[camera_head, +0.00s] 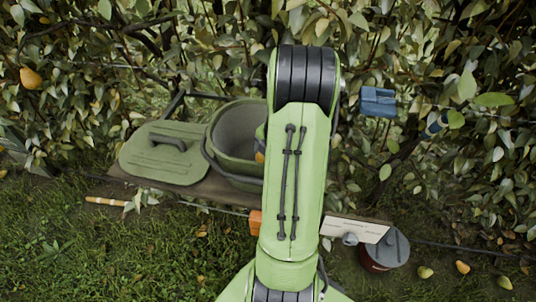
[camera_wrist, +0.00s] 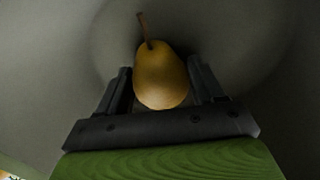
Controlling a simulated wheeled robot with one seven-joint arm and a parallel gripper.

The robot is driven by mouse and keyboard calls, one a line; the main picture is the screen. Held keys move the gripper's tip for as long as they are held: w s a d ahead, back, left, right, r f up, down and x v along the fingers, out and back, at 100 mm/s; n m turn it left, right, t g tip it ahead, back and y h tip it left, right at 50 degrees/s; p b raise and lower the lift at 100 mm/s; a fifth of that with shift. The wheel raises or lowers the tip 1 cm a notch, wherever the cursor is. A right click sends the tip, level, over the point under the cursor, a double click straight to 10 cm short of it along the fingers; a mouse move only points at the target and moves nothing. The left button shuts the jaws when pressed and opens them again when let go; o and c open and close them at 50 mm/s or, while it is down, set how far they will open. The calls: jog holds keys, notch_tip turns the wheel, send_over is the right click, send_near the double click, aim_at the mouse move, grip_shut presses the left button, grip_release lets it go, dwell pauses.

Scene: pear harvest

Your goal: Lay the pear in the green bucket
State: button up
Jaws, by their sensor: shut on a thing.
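The green bucket (camera_head: 236,179) stands left of my arm in the head view, its right side hidden behind the arm. In the wrist view, the grey inner wall of the bucket (camera_wrist: 50,70) surrounds my gripper (camera_wrist: 160,68). My gripper is shut on the yellow-brown pear (camera_wrist: 160,80), with one dark finger on each side and the stem pointing away from the palm. In the head view a small orange patch of the pear (camera_head: 260,156) shows inside the bucket beside my arm. I cannot tell whether the pear touches the bucket's bottom.
The bucket is on a low board, with a green handled lid (camera_head: 165,155) left of it. A white sign (camera_head: 356,230) and a dark red can with a grey lid (camera_head: 387,250) are at right. A blue item (camera_head: 378,101) is among the leaves. Fallen pears lie lower right.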

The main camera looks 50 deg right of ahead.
jog(key=shift+f+b, duration=0.3)
jog(key=shift+b, duration=0.05)
dwell(0.7)
jog(key=o, duration=1.3)
jog(key=shift+o, duration=0.2)
jog(key=p+v, duration=0.4)
jog(key=v, duration=1.1)
jog(key=shift+r+p, duration=0.35)
jog(key=shift+p, duration=0.05)
jog(key=shift+s+a, duration=0.1)
